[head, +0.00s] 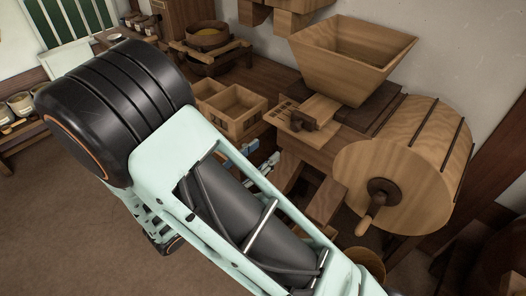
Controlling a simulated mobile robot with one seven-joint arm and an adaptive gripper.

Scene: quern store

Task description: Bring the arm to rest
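My arm, with a pale green link and a thick black joint, fills the left and middle foreground of the head view. Small blue and grey parts, which look like part of my gripper (264,160), show just past the link's upper edge.
A wooden winnowing machine with a hopper (352,55) and a cranked drum (400,170) stands at right. A two-part wooden box (232,110) and a quern (207,40) stand on the bench. Jars (20,103) sit on a shelf at left. Brown floor (60,220) is clear at lower left.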

